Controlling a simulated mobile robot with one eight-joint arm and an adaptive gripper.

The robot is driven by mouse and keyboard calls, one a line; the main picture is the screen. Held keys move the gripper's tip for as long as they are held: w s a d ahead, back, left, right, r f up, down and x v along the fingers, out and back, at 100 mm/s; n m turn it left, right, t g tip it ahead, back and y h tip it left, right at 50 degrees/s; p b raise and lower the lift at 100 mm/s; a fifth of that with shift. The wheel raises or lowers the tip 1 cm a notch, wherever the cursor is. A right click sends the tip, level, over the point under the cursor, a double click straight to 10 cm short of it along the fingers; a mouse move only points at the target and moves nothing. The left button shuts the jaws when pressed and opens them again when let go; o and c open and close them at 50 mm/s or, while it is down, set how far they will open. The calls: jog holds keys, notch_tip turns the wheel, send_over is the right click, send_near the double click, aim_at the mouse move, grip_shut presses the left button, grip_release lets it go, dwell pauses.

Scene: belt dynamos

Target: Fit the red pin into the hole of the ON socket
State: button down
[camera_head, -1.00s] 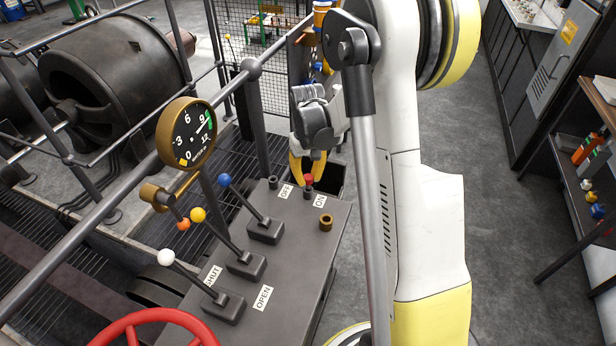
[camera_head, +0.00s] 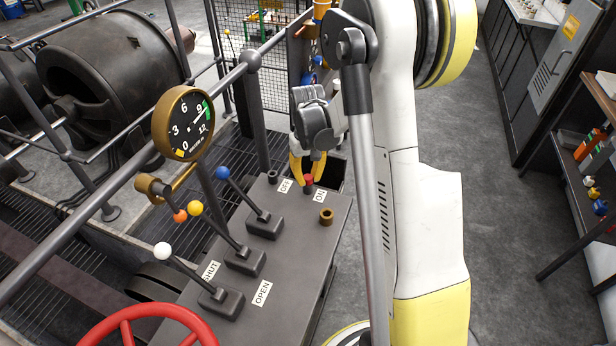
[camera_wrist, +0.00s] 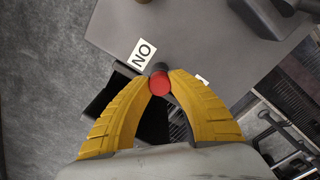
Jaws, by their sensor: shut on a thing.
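My gripper (camera_head: 308,182) has yellow fingers, shut on the red pin (camera_head: 309,178) at the far end of the grey console. In the wrist view the pin's red round head (camera_wrist: 159,84) sits between the two fingertips (camera_wrist: 160,80). The dark ON socket (camera_head: 308,189) is directly below the pin, beside the ON label (camera_head: 319,196). In the wrist view the dark socket (camera_wrist: 158,68) shows just past the red head. The pin's lower end is hidden, so I cannot tell how deep it sits. The OFF socket (camera_head: 272,176) stands to the left, by the OFF label (camera_head: 285,186).
The console (camera_head: 290,270) carries levers with blue (camera_head: 222,173), yellow (camera_head: 195,207) and white (camera_head: 162,249) knobs. A brass ring (camera_head: 326,216) stands on its right part. A gauge (camera_head: 183,124) and a railing are at left. The grey floor at right is clear.

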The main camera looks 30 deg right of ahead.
aim_at(307, 178)
jog(key=c, duration=1.2)
grip_release()
notch_tip(307, 178, up, 12)
jog(key=s+a+r+t, duration=0.3)
jog(key=s+a, duration=0.4)
jog(key=s, duration=0.2)
jog(key=s+a+r+n+t, duration=0.1)
jog(key=s+a+r+t, duration=0.2)
jog(key=s+a, duration=0.5)
jog(key=shift+s+a+r+t, duration=0.25)
jog(key=shift+s+r+t, duration=0.15)
jog(key=shift+t, duration=0.1)
